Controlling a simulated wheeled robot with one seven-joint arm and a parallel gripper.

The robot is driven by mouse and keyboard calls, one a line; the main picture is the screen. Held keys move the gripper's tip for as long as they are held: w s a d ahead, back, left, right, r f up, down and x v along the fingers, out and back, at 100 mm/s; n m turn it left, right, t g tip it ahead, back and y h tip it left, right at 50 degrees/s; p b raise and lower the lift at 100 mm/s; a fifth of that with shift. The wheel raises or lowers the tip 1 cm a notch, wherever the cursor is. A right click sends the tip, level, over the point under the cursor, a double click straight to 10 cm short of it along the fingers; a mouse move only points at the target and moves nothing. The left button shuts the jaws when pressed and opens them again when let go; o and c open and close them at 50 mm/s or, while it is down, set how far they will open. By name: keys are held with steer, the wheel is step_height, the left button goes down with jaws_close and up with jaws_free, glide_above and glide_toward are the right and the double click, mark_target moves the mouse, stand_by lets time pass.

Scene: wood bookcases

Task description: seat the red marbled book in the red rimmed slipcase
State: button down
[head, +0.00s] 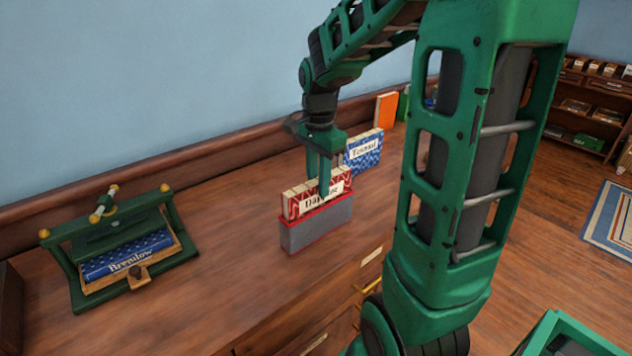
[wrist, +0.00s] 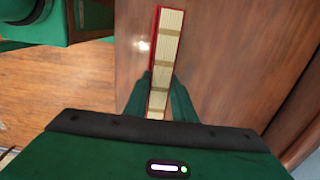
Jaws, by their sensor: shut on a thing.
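The red marbled book (head: 293,207) stands upright with a pale title label on its side. My gripper (head: 324,184) is shut on it from above, and a finger covers part of the label. The grey slipcase (head: 316,236) with a red rim stands on the desk directly below. The book's lower part appears to be inside the slipcase mouth, with its upper part above the rim. In the wrist view my gripper (wrist: 160,88) has a finger on each side of the book's page edge (wrist: 166,48).
A blue patterned book (head: 363,153) stands behind the slipcase, with an orange book (head: 386,110) farther back. A green press (head: 110,245) holding a blue book stands at the left. The desk between press and slipcase is clear. The desk's front edge lies close to the slipcase.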

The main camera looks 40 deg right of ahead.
steer(key=shift+f, duration=0.55)
steer(key=c, duration=1.5)
jaws_free()
steer(key=shift+r, duration=0.1)
step_height(320, 180, up, 12)
steer(key=s+f+n, duration=0.3)
steer(key=s, duration=0.4)
steer(key=s+f+n, duration=0.4)
steer(key=s, duration=0.3)
steer(key=s+f+n, duration=0.3)
steer(key=s+n, duration=0.1)
steer(key=s, duration=0.2)
steer(key=shift+s+a+f, duration=0.25)
steer(key=shift+s+f, duration=0.15)
